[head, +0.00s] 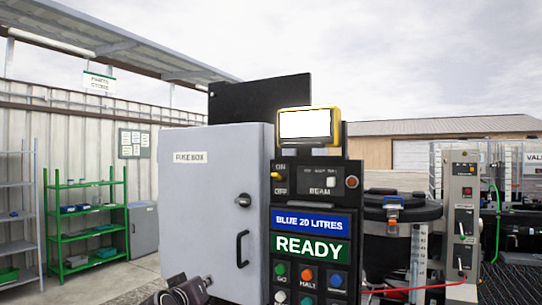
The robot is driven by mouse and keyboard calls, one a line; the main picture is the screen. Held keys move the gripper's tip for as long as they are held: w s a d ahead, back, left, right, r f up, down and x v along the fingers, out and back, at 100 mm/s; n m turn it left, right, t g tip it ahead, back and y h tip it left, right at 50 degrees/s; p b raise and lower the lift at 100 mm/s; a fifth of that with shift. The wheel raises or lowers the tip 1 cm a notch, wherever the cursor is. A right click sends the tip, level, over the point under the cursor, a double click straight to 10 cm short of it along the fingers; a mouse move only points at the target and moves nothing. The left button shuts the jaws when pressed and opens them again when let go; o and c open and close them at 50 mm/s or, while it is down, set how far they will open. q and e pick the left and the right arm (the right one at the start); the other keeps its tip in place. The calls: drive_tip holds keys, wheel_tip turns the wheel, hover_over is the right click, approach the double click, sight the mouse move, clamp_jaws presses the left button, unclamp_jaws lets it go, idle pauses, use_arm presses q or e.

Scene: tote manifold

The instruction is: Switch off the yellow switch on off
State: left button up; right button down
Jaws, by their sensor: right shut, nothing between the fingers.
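The yellow switch (276,176) is a small lever at the left edge of the dark control panel (341,181), between the labels ON above and OFF below. It sits closer to the ON label, but it is too small to tell its tilt surely. The lit yellow-framed lamp (306,125) stands on top of the panel. My right gripper (180,292) is at the bottom edge of the view, partly cut off, shut and empty. It is well below and to the left of the switch, apart from it, in front of the fuse box. My left gripper is not in view.
The grey fuse box (205,220) with a black handle stands directly left of the panel. Below the READY sign are several coloured buttons (307,276). A dark drum (402,212) and a red cable (420,288) are at the right. Green shelves (86,215) stand at the far left.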

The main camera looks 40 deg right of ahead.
use_arm(q)
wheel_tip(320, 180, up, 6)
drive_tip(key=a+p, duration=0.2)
drive_tip(key=p, duration=0.3)
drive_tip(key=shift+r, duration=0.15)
use_arm(e)
drive_tip(key=s+d+r+m+g+h, duration=0.1)
drive_tip(key=s+r+m, duration=0.2)
drive_tip(key=r, duration=0.8)
drive_tip(key=s+d+r+m+g+h, duration=0.1)
drive_tip(key=s+d+r+m, duration=0.1)
drive_tip(key=s+r, duration=0.6)
drive_tip(key=s+d+r+m+g+h, duration=0.1)
drive_tip(key=s+r+m, duration=0.3)
drive_tip(key=r, duration=0.9)
drive_tip(key=shift+s+d+r+g+h, duration=0.2)
drive_tip(key=shift+s+r+g+h, duration=0.1)
drive_tip(key=shift+s+g+h, duration=0.3)
